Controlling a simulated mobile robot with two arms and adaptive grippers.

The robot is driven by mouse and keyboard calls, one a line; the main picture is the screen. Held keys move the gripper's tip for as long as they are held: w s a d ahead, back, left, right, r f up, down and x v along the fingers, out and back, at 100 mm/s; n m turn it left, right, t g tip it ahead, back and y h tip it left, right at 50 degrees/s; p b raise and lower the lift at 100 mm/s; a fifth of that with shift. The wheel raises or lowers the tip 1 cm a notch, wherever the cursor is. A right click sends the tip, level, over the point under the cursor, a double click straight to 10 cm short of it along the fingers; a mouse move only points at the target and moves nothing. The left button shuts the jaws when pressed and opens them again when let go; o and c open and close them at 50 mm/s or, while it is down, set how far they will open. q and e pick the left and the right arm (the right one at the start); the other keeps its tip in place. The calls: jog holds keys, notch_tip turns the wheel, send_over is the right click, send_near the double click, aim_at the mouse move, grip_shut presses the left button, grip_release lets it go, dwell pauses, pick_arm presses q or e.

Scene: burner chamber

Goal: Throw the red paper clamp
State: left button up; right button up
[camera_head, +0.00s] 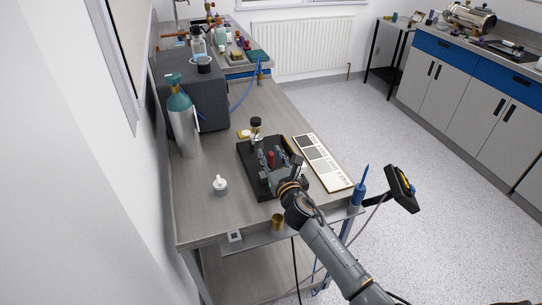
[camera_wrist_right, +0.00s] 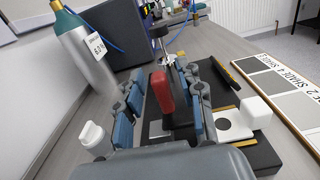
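The red paper clamp (camera_wrist_right: 162,92) is an upright red lever on a black base in the right wrist view. In the head view it shows as a small red patch (camera_head: 271,157), partly hidden by my gripper. My right gripper (camera_wrist_right: 160,80) is open, with one blue-padded finger on each side of the red clamp. A gap shows between the clamp and the fingers. In the head view the right gripper (camera_head: 272,174) is over the black apparatus (camera_head: 248,160) on the bench. My left gripper is not in view.
A teal-topped gas cylinder (camera_head: 183,120) and a dark box (camera_head: 207,95) stand at the back left. A white-knobbed item (camera_head: 220,184) is left of the apparatus. A shade card (camera_head: 323,163) lies to its right. A brass cup (camera_head: 277,223) sits near the front edge.

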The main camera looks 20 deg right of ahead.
grip_shut()
jog(key=shift+a, duration=0.15)
jog(key=n, duration=0.1)
jog(key=a+n+p, duration=0.1)
jog(key=n, duration=0.1)
jog(key=shift+a+r, duration=0.2)
jog(key=shift+a, duration=0.05)
jog(key=n, duration=0.1)
jog(key=a+n+p, duration=0.2)
jog(key=shift+s+a+f+n, duration=0.1)
jog(key=shift+f+n, duration=0.15)
jog(key=shift+n, duration=0.15)
jog(key=n, duration=0.1)
jog(key=a+f+n+p, duration=0.1)
jog(key=n, duration=0.1)
jog(key=shift+a+p, duration=0.3)
jog(key=shift+a+f+n+p, duration=0.35)
jog(key=shift+a+f+n, duration=0.2)
jog(key=shift+n, duration=0.55)
jog(key=shift+s, duration=0.1)
